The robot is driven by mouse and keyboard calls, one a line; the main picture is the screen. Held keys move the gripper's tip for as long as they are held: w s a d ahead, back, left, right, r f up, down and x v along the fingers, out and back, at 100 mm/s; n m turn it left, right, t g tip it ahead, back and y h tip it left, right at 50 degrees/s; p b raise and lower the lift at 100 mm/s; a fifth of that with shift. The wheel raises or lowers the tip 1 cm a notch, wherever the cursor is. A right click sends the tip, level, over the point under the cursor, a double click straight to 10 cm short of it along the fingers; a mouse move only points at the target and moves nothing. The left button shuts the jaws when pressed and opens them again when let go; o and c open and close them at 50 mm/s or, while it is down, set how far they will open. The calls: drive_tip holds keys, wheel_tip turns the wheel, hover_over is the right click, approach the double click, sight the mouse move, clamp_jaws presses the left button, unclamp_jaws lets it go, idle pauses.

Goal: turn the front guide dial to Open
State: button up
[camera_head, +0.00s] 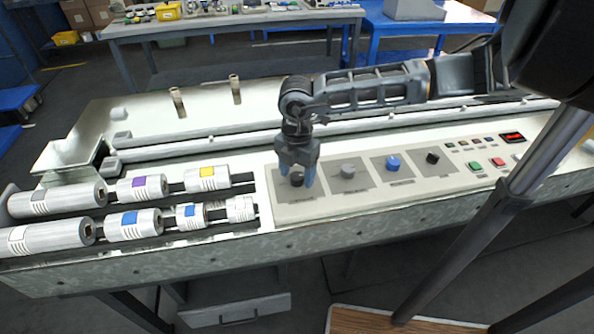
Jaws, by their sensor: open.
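A pale control panel (325,205) on the machine's front carries a row of dials on grey squares. The leftmost dial is a black knob (297,181), followed by a grey knob (347,171), a blue knob (393,163) and a black knob (433,158). The labels are too small to read, so I cannot tell which is the front guide dial. My gripper (296,174) points down over the leftmost black knob.
White and grey rollers with coloured labels (140,188) lie left of the panel. Rails (210,140) run along the machine behind it. Green and red buttons (475,166) and a red display (512,137) are at the panel's right. Two pegs (235,88) stand behind.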

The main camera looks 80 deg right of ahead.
drive_tip(key=shift+f, duration=0.15)
drive_tip(key=shift+c, duration=0.4)
drive_tip(key=c, duration=1)
